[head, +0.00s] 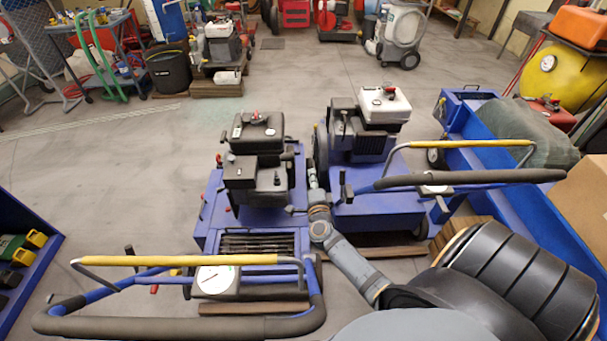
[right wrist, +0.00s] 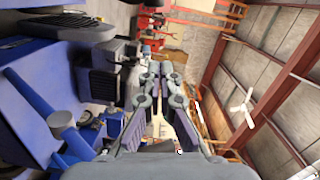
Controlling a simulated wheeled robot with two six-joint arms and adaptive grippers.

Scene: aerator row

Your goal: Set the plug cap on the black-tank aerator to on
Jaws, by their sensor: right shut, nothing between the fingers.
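The black-tank aerator (head: 208,232) is the left one of two blue machines in the head view. Its black tank (head: 258,132) sits on top of a dark engine (head: 262,185). I cannot make out the plug cap for sure in either view. My right gripper (head: 313,172) is in the gap between the two machines, close to the right side of the black-tank engine. In the right wrist view its fingers (right wrist: 160,70) are together and empty. Dark engine parts (right wrist: 107,60) and blue metal show left of the fingers there. My left gripper is not in view.
The white-tank aerator (head: 375,208) stands just right of my right gripper, with its white tank (head: 384,103). A yellow bar (head: 180,260) and a dark padded handle (head: 180,327) cross the near side. A blue trailer (head: 490,140) stands right. The floor beyond is mostly clear.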

